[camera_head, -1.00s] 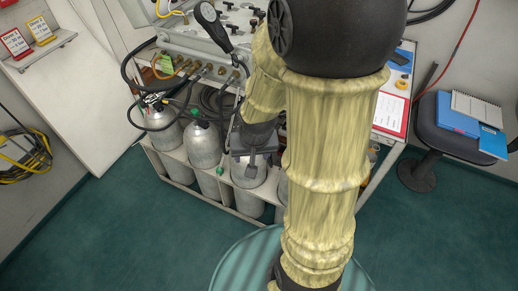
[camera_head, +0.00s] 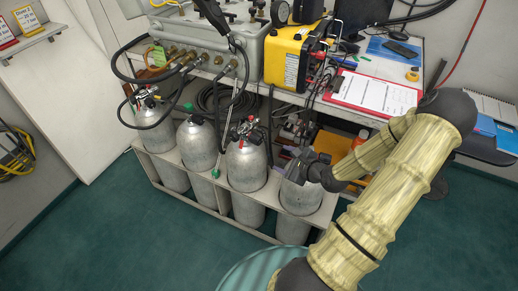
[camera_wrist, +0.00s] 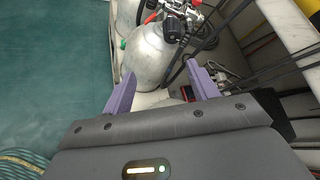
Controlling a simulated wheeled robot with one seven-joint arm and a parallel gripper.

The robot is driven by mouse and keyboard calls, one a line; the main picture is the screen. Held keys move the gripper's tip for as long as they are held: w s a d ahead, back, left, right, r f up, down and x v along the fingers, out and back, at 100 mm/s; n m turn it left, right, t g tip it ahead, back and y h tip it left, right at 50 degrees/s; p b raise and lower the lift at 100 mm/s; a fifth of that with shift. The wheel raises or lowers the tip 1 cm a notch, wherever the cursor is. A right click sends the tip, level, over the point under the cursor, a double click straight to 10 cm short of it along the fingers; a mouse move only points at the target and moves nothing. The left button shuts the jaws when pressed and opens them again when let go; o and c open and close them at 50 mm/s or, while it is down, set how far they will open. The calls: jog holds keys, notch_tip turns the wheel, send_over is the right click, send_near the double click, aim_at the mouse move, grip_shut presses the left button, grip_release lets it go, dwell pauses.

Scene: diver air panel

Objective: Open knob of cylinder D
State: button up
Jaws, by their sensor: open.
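A row of grey gas cylinders stands in a rack in the head view; no letters are readable, so I cannot tell which is D. The rightmost cylinder (camera_head: 299,197) has its top and any knob hidden by my gripper (camera_head: 302,162), which is right at its top. The cylinder to its left (camera_head: 246,165) has a valve with red and black parts (camera_head: 246,131). In the wrist view my purple fingers (camera_wrist: 161,70) are apart, with nothing held. Beyond them stands a cylinder (camera_wrist: 147,55) with a black knob (camera_wrist: 172,29) and a red part.
Two more cylinders (camera_head: 197,146) (camera_head: 156,130) stand further left. The rack's white frame (camera_head: 205,192) surrounds them. Above are hoses, a grey panel box (camera_head: 200,40), a yellow case (camera_head: 287,58) and a clipboard (camera_head: 375,93). The green floor in front is clear.

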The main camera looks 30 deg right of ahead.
aim_at(260, 142)
jog(key=shift+d+m+t, duration=0.7)
jog(key=shift+m, duration=0.4)
jog(key=b+x, duration=0.2)
jog(key=x, duration=1.5)
jog(key=shift+w+f, duration=0.1)
jog(key=shift+w, duration=0.1)
jog(key=shift+d, duration=0.1)
jog(key=c, duration=1)
